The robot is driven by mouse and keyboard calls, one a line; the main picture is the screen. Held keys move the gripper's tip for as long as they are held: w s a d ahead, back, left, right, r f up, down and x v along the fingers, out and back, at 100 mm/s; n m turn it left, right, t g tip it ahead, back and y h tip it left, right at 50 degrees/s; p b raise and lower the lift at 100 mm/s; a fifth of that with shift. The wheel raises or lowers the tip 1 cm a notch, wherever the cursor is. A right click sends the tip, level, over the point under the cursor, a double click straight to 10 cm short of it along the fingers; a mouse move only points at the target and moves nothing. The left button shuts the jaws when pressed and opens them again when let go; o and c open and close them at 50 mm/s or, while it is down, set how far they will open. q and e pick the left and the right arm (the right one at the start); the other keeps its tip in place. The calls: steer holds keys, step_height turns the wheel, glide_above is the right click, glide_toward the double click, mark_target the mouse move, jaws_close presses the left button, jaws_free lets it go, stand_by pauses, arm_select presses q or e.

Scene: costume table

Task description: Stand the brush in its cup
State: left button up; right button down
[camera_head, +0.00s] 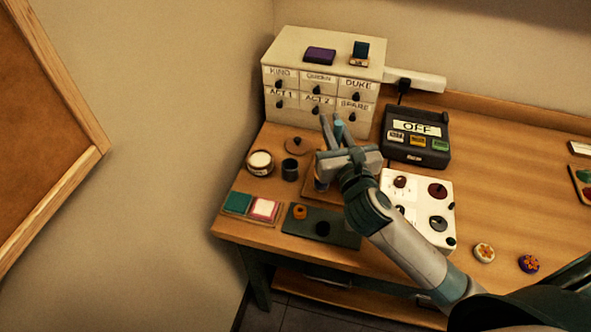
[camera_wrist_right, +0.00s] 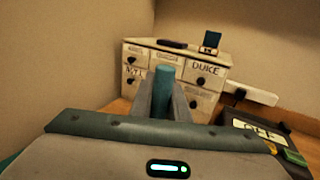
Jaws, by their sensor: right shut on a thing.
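My right gripper (camera_head: 336,142) is shut on a teal, rod-like thing, which I take to be the brush (camera_wrist_right: 165,76); it shows between the two fingers in the right wrist view. In the head view only a bit of teal shows at the fingertips, and the rest is hidden by the gripper. A small dark open cup (camera_head: 290,170) stands on the table to the left of the gripper, apart from it. It looks like the brush's cup. My left gripper is not in view.
A white drawer cabinet (camera_head: 285,52) stands behind the gripper, with a black OFF box (camera_head: 418,140) at right. A round jar (camera_head: 260,163) and a dark lid (camera_head: 297,146) lie near the cup.

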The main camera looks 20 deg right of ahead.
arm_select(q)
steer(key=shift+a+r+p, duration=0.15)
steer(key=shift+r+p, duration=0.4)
arm_select(e)
steer(key=w+a+f, duration=0.7)
steer(key=w+a, duration=0.1)
steer(key=shift+a, duration=0.3)
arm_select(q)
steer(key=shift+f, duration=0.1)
arm_select(e)
steer(key=shift+f, duration=1.95)
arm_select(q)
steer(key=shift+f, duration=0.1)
arm_select(e)
steer(key=shift+f, duration=0.15)
steer(key=c, duration=1.7)
jaws_free()
